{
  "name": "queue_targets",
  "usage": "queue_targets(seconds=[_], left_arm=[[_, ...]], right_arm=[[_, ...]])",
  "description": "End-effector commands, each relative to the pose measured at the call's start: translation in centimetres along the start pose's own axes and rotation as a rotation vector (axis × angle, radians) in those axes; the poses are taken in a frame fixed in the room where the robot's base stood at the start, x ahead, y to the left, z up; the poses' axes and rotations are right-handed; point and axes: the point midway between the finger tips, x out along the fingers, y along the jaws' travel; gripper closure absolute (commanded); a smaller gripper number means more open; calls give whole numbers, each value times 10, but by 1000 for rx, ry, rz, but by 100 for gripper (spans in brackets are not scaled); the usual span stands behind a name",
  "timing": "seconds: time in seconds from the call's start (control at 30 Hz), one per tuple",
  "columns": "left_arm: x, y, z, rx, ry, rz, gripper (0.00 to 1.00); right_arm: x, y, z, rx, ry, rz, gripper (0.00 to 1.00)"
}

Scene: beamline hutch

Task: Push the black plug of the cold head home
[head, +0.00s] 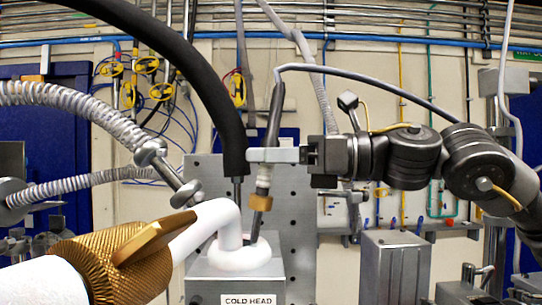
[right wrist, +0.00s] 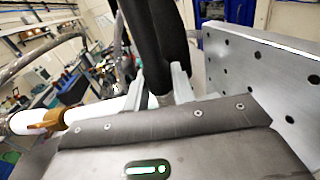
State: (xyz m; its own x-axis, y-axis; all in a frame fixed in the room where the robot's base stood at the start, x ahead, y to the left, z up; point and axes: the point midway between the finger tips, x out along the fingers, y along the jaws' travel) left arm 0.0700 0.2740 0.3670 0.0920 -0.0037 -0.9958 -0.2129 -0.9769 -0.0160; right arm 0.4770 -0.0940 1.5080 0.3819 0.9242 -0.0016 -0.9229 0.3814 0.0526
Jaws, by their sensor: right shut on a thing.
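The cold head (head: 205,285) is a grey metal box with a "COLD HEAD" label and a white, frosty fitting on top. The black plug (head: 274,105), with a grey cable from its upper end, stands slightly tilted above it. Below it are a pale section, a brass-coloured collar and a thin dark lower part reaching down to the white fitting; whether that end is seated is unclear. My right gripper (head: 264,155) comes in from the right, shut on the plug. In the right wrist view, the gripper fingers (right wrist: 160,90) flank dark, upright shapes. My left gripper is not in view.
A thick black hose (head: 232,125) comes down just left of the plug. A white pipe (head: 205,225) with a brass-coloured knurled valve (head: 115,260) leads left. A perforated grey plate (head: 300,215) stands behind. A grey box (head: 395,268) stands at right.

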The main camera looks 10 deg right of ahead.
Motion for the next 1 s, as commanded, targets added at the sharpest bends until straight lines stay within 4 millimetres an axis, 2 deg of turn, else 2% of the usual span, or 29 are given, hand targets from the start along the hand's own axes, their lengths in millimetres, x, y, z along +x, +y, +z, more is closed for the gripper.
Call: queue_targets(seconds=[0.03,0.07,0.2,0.23,0.57,0.67,1.0], left_arm=[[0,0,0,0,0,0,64],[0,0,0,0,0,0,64],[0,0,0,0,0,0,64],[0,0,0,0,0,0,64],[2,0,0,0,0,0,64],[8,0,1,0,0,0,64],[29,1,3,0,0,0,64]], right_arm=[[0,0,1,0,-1,0,91],[0,0,1,0,-1,0,73],[0,0,1,0,-2,0,55],[0,0,1,0,-2,0,54],[-5,0,0,0,-3,-1,54],[-18,-1,-1,0,-4,-2,54],[-83,0,-2,0,-4,-2,54]])
